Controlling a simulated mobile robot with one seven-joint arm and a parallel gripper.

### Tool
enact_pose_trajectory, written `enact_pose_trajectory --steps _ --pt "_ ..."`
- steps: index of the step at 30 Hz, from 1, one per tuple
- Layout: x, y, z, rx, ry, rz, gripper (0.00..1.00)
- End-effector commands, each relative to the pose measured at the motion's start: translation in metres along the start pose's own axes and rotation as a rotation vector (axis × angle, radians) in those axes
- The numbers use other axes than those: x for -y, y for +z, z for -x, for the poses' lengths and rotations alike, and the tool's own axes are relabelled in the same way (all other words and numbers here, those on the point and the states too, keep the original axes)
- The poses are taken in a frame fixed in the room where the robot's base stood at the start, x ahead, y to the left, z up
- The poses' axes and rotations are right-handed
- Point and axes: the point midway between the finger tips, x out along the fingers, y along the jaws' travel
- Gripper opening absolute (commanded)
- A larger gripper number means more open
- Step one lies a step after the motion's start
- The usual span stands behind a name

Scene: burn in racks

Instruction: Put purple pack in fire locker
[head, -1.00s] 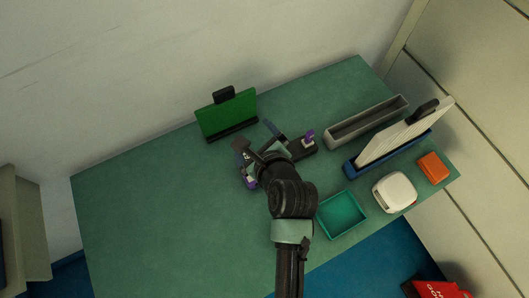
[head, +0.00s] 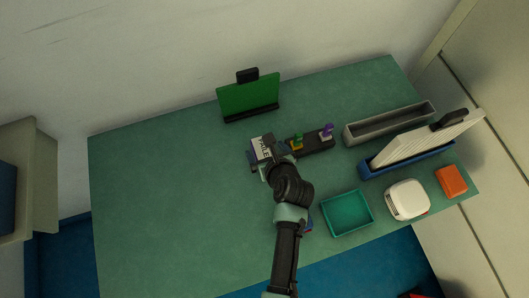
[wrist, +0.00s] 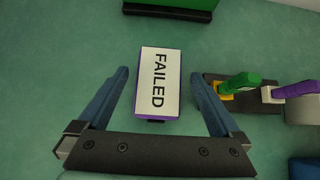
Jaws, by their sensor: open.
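The purple pack (wrist: 158,82) is a small box with purple sides and a white top label reading FAILED. It lies on the green table and also shows in the head view (head: 261,147), partly hidden by my gripper. My gripper (wrist: 160,73) is open, with one blue finger on each side of the pack in the wrist view. There are gaps between fingers and pack; I cannot tell how far above it they are. No thing is clearly marked as the fire locker; a beige cabinet with a blue part (head: 30,180) stands left of the table.
A black block (head: 312,147) with green and purple plugs is right of the pack. A green panel (head: 249,98) stands behind. A grey trough (head: 390,123), blue rack (head: 405,160), teal tray (head: 347,213), white device (head: 407,199) and orange box (head: 451,181) fill the right. The table's left is clear.

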Motion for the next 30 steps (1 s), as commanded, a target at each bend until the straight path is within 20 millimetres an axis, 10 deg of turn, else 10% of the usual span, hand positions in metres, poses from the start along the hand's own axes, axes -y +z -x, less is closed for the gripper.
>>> enact_pose_trajectory --steps 21,30 --pt "-0.001 -0.003 -0.048 0.001 -0.001 0.001 1.00" --pt "-0.001 -0.004 -0.048 0.001 -0.001 0.001 0.46"
